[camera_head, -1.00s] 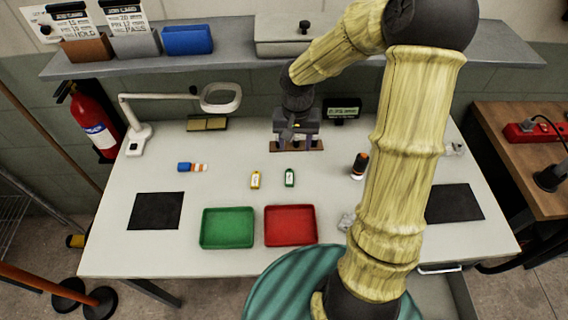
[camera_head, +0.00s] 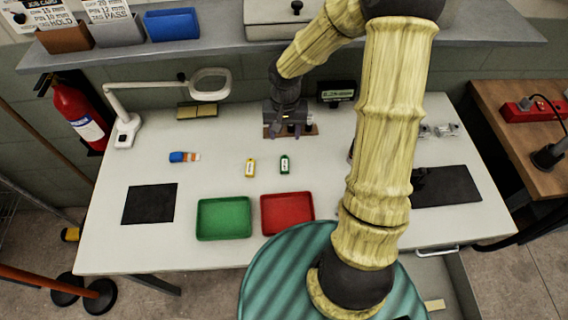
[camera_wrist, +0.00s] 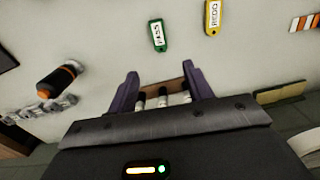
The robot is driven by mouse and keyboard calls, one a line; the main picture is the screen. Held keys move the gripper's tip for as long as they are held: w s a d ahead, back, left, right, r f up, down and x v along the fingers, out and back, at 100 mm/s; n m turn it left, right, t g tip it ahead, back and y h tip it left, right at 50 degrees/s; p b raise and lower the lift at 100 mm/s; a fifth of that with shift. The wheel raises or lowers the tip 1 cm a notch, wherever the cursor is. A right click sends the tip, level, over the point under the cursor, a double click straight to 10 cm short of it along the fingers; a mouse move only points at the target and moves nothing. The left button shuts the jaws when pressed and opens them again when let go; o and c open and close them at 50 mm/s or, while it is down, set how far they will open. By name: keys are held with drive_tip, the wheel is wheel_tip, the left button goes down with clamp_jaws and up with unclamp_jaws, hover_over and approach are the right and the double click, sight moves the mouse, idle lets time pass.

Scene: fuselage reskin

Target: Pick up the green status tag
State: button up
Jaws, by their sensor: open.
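The green status tag (camera_head: 285,164) lies flat on the white bench, behind the red tray and right of the yellow tag (camera_head: 250,168). In the wrist view the green tag (camera_wrist: 158,34) lies beyond my fingertips, with white lettering that seems to read PASS; the yellow tag (camera_wrist: 213,18) is to its right. My gripper (camera_wrist: 163,82) is open, its two purple fingers apart with no tag between them. In the head view my gripper (camera_head: 287,132) is above the back of the bench, behind the green tag and apart from it.
A green tray (camera_head: 223,218) and a red tray (camera_head: 287,214) stand in front of the tags. A dark orange-banded cylinder (camera_wrist: 60,77) is on the bench. Bench around the tags is clear.

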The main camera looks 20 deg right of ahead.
hover_over(285, 159)
drive_tip(key=f, duration=0.7)
drive_tip(key=shift+s+f, duration=0.2)
drive_tip(key=shift+s, duration=0.1)
drive_tip(key=shift+f, duration=0.3)
drive_tip(key=shift+w+a+f, duration=0.1)
drive_tip(key=shift+w+f, duration=0.05)
drive_tip(key=shift+f, duration=1)
drive_tip(key=shift+w+f, duration=0.15)
drive_tip(key=shift+f, duration=1)
drive_tip(key=c, duration=1.1)
